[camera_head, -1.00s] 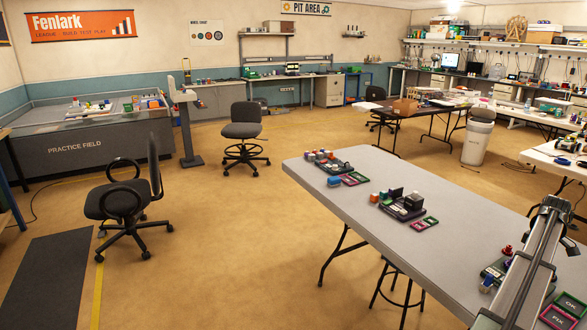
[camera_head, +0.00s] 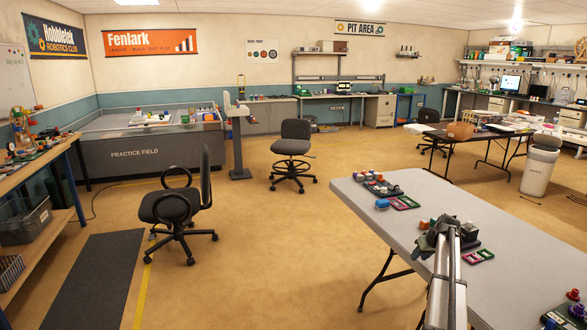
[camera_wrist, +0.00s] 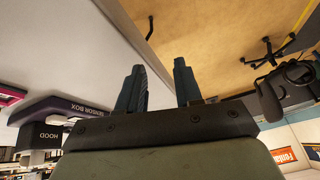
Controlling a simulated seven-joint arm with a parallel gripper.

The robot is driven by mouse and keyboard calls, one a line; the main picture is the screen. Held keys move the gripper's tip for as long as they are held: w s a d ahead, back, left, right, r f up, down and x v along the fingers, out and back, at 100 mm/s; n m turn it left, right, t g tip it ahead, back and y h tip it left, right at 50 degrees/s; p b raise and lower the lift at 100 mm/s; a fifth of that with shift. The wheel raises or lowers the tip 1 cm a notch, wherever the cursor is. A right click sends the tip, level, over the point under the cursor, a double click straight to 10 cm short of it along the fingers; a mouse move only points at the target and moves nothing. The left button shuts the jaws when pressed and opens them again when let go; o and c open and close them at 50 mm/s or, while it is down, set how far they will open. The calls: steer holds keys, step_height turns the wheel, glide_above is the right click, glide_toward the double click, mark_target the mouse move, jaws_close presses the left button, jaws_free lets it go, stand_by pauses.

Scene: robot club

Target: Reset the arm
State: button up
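Nothing is between the fingers. The wrist picture is turned over, with the table's edge and the floor beyond the fingertips. In the head view the arm and gripper partly hide the middle tray of parts (camera_head: 470,240).
A dark box labelled SENSOR BOX (camera_wrist: 95,106) shows left of the fingers in the wrist view. Another tray of small parts (camera_head: 383,190) stands at the table's far end, with more parts (camera_head: 570,310) at the near right. Chairs (camera_head: 292,150) stand on open floor left of the table.

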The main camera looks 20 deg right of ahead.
steer(key=w+a+f+y, duration=0.1)
steer(key=w+a+f, duration=0.1)
steer(key=a+f, duration=0.55)
steer(key=w+a+f, duration=0.2)
steer(key=a+f, duration=0.2)
steer(key=a, duration=0.6)
steer(key=s+a+f+g, duration=0.1)
steer(key=s+a+f, duration=0.3)
steer(key=a+f, duration=0.25)
steer(key=s+a+f+g+y, duration=0.1)
steer(key=s+a+f+g, duration=0.1)
steer(key=s+a+f, duration=0.4)
steer(key=s+a+f+g, duration=0.1)
steer(key=s+a+f, duration=0.1)
steer(key=a+f, duration=0.45)
steer(key=s+a+f+n+g, duration=0.15)
steer(key=s+a+f, duration=0.25)
steer(key=s+a, duration=0.45)
steer(key=s+a+f+g, duration=0.3)
steer(key=s+a+f, duration=0.1)
steer(key=s+a, duration=0.5)
steer(key=s+a+f+g+h, duration=0.1)
steer(key=s+a, duration=0.1)
steer(key=s, duration=0.9)
steer(key=s+a+n+g+h, duration=0.1)
steer(key=s+a+g, duration=0.1)
steer(key=s, duration=1)
steer(key=shift+a+f, duration=0.35)
steer(key=shift+a, duration=0.2)
steer(key=shift+g, duration=0.25)
